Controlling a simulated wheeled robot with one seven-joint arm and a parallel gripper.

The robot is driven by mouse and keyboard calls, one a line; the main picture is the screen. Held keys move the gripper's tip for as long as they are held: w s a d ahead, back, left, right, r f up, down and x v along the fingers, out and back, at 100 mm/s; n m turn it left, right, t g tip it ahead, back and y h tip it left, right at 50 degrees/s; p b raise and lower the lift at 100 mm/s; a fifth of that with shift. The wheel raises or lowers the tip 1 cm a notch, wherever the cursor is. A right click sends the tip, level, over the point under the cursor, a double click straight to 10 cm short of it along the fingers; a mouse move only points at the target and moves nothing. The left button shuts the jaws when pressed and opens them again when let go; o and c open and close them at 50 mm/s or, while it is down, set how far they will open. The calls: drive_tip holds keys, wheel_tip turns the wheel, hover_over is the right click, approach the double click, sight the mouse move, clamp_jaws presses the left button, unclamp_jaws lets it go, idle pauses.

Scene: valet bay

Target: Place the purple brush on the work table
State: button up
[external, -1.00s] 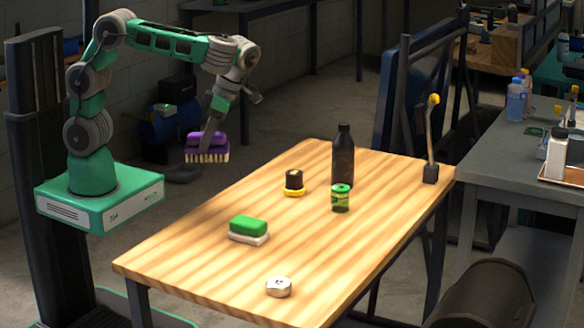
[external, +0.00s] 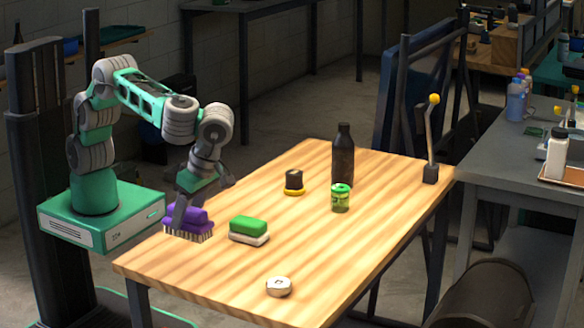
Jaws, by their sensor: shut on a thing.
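The purple brush (external: 188,222) has a purple back and pale bristles pointing down. My gripper (external: 182,208) is shut on it from above. The brush is at the left edge of the wooden work table (external: 220,278), just left of the green and white sponge. I cannot tell whether the bristles touch the table top or hang slightly above it. The fingertips are partly hidden against the brush.
On the table are a green and white sponge (external: 248,230), a yellow and black round item (external: 293,183), a green can (external: 340,198), a dark bottle (external: 343,157), a white round piece (external: 279,287) and a yellow-knobbed lever (external: 431,140). The table's front left is clear.

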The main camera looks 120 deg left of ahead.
sight(196, 232)
drive_tip(key=w+f, duration=0.2)
drive_tip(key=f, duration=0.1)
drive_tip(key=shift+w+d+f+b, duration=0.3)
drive_tip(key=shift+w+b, duration=0.05)
drive_tip(key=shift+w, duration=0.05)
wheel_tip(196, 232, down, 3)
drive_tip(key=shift+w+f+b, duration=0.1)
drive_tip(key=shift+f+b, duration=0.1)
drive_tip(key=shift+b, duration=1.05)
drive_tip(key=shift+r, duration=0.2)
drive_tip(key=shift+f, duration=0.2)
drive_tip(key=o, duration=1.5)
drive_tip(key=shift+c, duration=0.2)
drive_tip(key=shift+r, duration=0.15)
